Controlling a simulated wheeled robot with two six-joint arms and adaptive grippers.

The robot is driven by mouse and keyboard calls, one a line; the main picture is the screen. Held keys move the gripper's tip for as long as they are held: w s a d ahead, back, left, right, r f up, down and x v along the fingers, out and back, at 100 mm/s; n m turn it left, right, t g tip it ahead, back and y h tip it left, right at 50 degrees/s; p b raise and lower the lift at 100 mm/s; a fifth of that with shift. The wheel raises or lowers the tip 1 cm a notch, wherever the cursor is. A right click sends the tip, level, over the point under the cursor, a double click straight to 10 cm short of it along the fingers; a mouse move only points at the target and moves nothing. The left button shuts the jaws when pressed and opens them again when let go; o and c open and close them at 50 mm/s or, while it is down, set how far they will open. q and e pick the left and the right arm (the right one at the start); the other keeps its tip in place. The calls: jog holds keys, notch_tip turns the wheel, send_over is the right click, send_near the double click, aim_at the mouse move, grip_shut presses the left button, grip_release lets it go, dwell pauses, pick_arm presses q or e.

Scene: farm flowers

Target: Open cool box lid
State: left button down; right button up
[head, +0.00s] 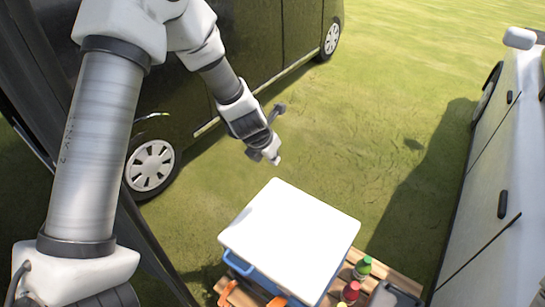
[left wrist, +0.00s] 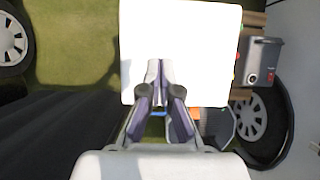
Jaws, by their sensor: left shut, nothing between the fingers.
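The cool box (head: 276,274) is blue with a flat white lid (head: 290,232), and it stands on a wooden slatted surface at the bottom of the head view. The lid lies closed on the box. My left gripper (head: 272,154) is shut and empty, above and beyond the lid's far edge in the head view. In the left wrist view the gripper's fingers (left wrist: 159,75) are together and overlap the white lid (left wrist: 180,40) below them. I cannot tell the height gap. My right gripper is in neither view.
Bottles with green (head: 363,267) and red (head: 350,291) caps stand right of the box on the wooden slats (head: 395,279). A grey container (head: 388,296) is beside them. A dark vehicle (head: 190,95) stands at left, a white one (head: 500,190) at right. Open grass lies beyond the box.

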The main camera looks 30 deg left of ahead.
pick_arm(q)
jog(key=shift+s+r, duration=0.2)
jog(key=shift+s, duration=0.15)
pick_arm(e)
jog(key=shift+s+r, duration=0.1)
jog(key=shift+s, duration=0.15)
pick_arm(q)
jog(key=shift+w+f, duration=0.1)
jog(key=shift+w, duration=0.05)
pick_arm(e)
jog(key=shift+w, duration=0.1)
